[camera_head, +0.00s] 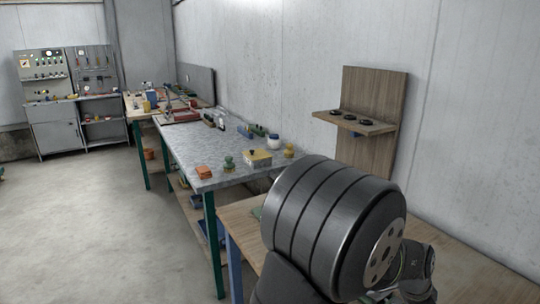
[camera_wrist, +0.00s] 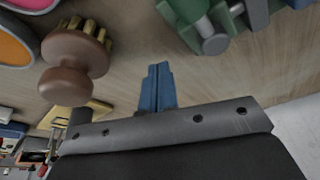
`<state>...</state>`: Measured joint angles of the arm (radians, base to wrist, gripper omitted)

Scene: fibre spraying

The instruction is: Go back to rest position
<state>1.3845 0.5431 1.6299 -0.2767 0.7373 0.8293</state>
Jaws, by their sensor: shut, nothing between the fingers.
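In the wrist view, my gripper (camera_wrist: 158,72) shows as two blue fingers pressed together, with nothing between them. It points toward a wooden surface (camera_wrist: 130,30) and is apart from the things around it. A brown knobbed brush (camera_wrist: 75,60) with tan bristles is to its left. A green part with a grey cylinder (camera_wrist: 214,42) is at the upper right. In the head view, a large dark ribbed cylinder, part of my arm (camera_head: 330,225), fills the lower right, and the fingers do not show there.
A wooden wall shelf (camera_head: 355,122) carries dark round items. The wooden table (camera_head: 450,245) is bare at right. Open floor (camera_head: 90,230) lies left.

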